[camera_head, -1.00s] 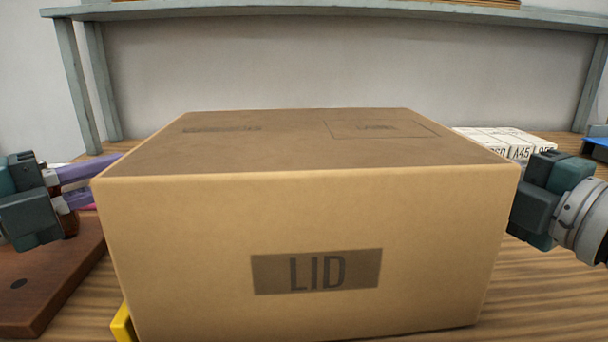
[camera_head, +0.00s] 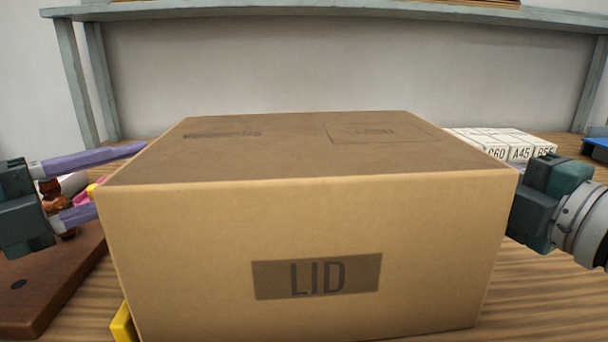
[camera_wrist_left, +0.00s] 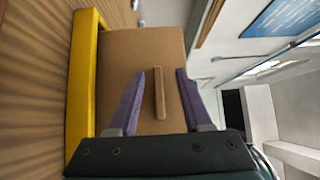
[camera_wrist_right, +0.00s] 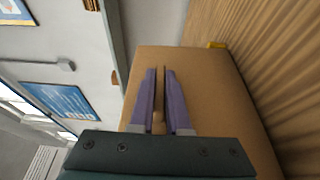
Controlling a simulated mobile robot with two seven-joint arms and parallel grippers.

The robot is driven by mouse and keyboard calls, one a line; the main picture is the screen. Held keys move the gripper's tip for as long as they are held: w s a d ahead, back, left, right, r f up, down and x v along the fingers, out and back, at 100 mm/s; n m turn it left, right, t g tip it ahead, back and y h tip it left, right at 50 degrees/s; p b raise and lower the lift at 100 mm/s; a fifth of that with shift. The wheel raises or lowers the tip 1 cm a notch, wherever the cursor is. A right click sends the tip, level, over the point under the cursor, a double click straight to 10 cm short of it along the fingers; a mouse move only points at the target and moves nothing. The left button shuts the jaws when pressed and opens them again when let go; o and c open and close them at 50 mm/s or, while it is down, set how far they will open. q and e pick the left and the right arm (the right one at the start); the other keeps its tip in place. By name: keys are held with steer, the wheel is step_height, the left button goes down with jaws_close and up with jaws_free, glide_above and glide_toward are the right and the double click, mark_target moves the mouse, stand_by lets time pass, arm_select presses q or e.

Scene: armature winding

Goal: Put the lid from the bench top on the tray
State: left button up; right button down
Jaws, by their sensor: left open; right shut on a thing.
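The lid is a large brown box marked LID (camera_head: 310,225), which fills the middle of the head view. A yellow rim (camera_head: 122,322), apparently the tray's, shows at its lower left and runs along the box's bottom edge in the left wrist view (camera_wrist_left: 84,90). My left gripper (camera_wrist_left: 160,72) is open, its purple fingers apart on either side of the handle strip (camera_wrist_left: 160,92) on the box's left face. My right gripper (camera_wrist_right: 159,70) is shut on the handle (camera_wrist_right: 158,122) on the right face. Whether the box's underside rests in the yellow rim is hidden.
A brown wooden board (camera_head: 50,285) with copper-coloured and pink parts lies at the left, under my left gripper. White labelled boxes (camera_head: 490,140) and a blue thing (camera_head: 597,148) stand at the back right. A grey shelf (camera_head: 330,10) spans the back.

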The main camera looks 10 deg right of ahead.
steer(key=shift+r, duration=0.25)
arm_select(q)
steer(key=v, duration=1.1)
steer(key=shift+s, duration=0.1)
arm_select(e)
steer(key=c, duration=0.8)
jaws_free()
steer(key=shift+s, duration=0.1)
arm_select(q)
steer(key=shift+r, duration=0.15)
arm_select(e)
steer(key=v, duration=0.9)
steer(key=shift+s+d, duration=0.15)
steer(key=shift+s, duration=0.2)
arm_select(q)
steer(key=shift+p, duration=0.3)
